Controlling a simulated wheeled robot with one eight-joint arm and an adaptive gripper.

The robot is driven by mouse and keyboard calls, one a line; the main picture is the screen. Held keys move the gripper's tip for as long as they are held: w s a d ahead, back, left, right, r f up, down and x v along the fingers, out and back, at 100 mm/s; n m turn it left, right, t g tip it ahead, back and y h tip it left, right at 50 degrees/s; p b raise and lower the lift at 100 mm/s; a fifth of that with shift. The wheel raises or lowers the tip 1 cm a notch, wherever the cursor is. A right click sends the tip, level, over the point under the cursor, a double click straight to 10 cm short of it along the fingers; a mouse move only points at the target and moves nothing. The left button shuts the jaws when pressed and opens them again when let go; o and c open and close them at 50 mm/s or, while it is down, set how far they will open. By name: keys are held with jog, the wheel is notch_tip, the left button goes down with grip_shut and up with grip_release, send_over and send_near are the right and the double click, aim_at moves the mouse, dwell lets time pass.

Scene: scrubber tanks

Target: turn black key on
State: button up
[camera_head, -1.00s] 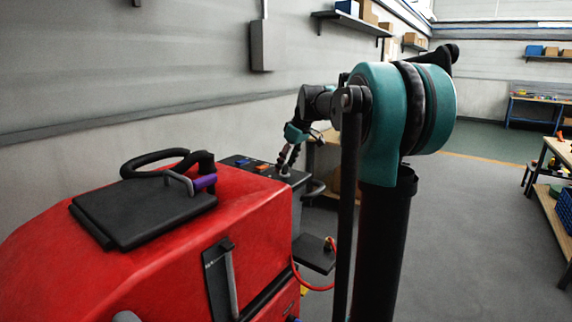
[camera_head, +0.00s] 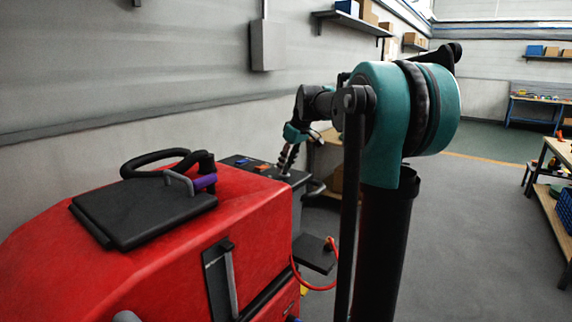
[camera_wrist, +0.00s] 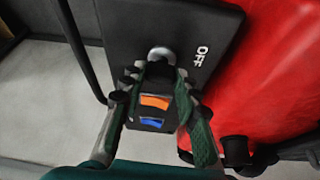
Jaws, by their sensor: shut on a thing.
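My gripper (camera_wrist: 158,74) is shut at a round silver key switch (camera_wrist: 161,54) on the dark control panel (camera_wrist: 135,28) in the wrist view. The black key is mostly hidden between the fingertips, so its exact angle cannot be told. A white OFF mark (camera_wrist: 201,56) is printed to the right of the switch. In the head view my gripper (camera_head: 284,172) points down onto the panel (camera_head: 240,158) behind the red machine body; the key is too small to make out there.
An orange rocker switch (camera_wrist: 155,102) and a blue one (camera_wrist: 151,122) sit below the key, between my fingers in the wrist view. The red machine body (camera_wrist: 268,75) is close on the right. A steering wheel (camera_head: 150,162) stands on the red body. Open floor (camera_head: 470,240) lies to the right.

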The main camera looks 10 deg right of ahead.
jog(key=m+h, duration=0.1)
jog(key=m, duration=0.2)
jog(key=m+t+h, duration=0.1)
jog(key=m, duration=0.1)
jog(key=shift+a+m, duration=0.2)
jog(key=shift+m, duration=0.2)
jog(key=m+h, duration=0.2)
jog(key=m, duration=0.3)
jog(key=shift+a, duration=0.1)
dwell(0.3)
jog(key=o, duration=1.2)
jog(key=shift+c, duration=0.2)
jog(key=v, duration=1.2)
jog(key=shift+a, duration=0.15)
